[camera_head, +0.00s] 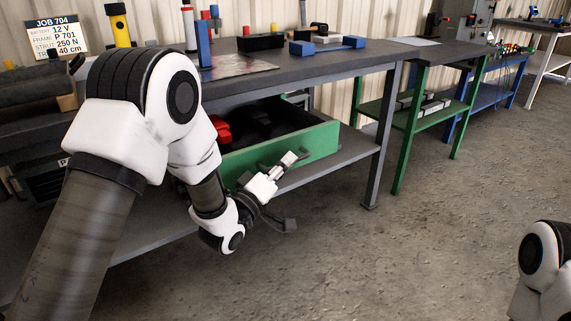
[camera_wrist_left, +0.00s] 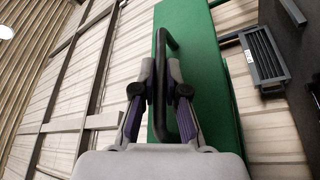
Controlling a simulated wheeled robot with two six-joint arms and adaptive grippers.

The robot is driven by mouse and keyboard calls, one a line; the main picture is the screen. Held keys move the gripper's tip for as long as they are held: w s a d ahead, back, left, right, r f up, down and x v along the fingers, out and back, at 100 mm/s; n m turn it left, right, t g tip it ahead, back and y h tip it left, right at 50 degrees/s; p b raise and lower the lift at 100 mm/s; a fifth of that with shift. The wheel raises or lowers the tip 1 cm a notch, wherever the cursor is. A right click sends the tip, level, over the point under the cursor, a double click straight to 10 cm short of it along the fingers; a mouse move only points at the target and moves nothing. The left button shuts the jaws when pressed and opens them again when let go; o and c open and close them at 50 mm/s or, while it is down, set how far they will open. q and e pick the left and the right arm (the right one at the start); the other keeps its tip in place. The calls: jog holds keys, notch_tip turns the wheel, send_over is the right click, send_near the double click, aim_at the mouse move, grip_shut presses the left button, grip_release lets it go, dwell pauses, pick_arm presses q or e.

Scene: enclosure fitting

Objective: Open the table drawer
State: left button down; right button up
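The table drawer (camera_head: 290,153) has a green front and stands pulled out below the grey table top (camera_head: 345,63). Its open inside shows a red item (camera_head: 222,130) and dark contents. My left gripper (camera_head: 290,163) is at the drawer front. In the left wrist view, the dark bar handle (camera_wrist_left: 162,45) runs between the two fingers of my left gripper (camera_wrist_left: 162,75), which close in on it from both sides. The green front (camera_wrist_left: 205,80) lies behind the handle. My right gripper is out of view.
A lower shelf (camera_head: 335,160) runs under the drawer, and a table leg (camera_head: 380,145) stands to its right. A green-legged bench (camera_head: 410,130) stands further right. The floor in front is clear.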

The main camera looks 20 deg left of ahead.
pick_arm(q)
jog(key=c, duration=1.2)
grip_release()
jog(key=v, duration=1.2)
jog(key=shift+f, duration=0.15)
